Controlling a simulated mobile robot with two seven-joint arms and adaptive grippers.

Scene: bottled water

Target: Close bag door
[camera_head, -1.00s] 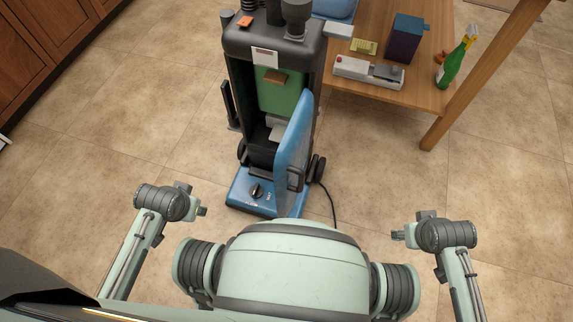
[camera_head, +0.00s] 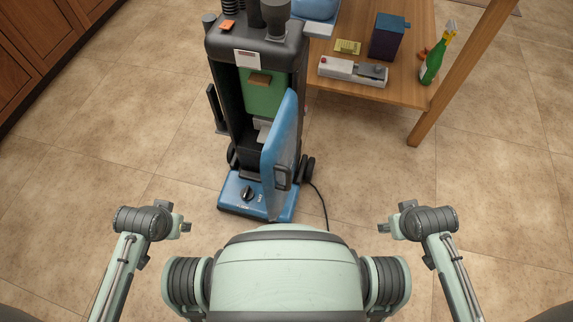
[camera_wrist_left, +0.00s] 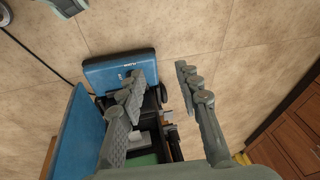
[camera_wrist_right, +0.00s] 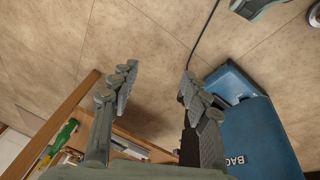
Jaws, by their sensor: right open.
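An upright vacuum cleaner with a blue base (camera_head: 235,196) stands on the floor ahead of me. Its blue bag door (camera_head: 283,135) is swung open toward the right, with a handle or latch near its lower part. The open bag compartment shows a green bag (camera_head: 263,93) inside. The door also shows at the left of the left wrist view (camera_wrist_left: 78,135) and, lettered, at the right of the right wrist view (camera_wrist_right: 255,140). My left gripper (camera_head: 186,227) is open and empty, left of the vacuum. My right gripper (camera_head: 384,227) is open and empty, to its right. Neither touches the door.
A wooden table (camera_head: 415,90) stands at the back right, with a green bottle (camera_head: 432,65), a dark blue box (camera_head: 387,38) and a grey-white device (camera_head: 352,71) on it. A black cord (camera_head: 324,205) lies right of the vacuum. Wooden cabinets (camera_head: 30,50) line the left. Floor between is clear.

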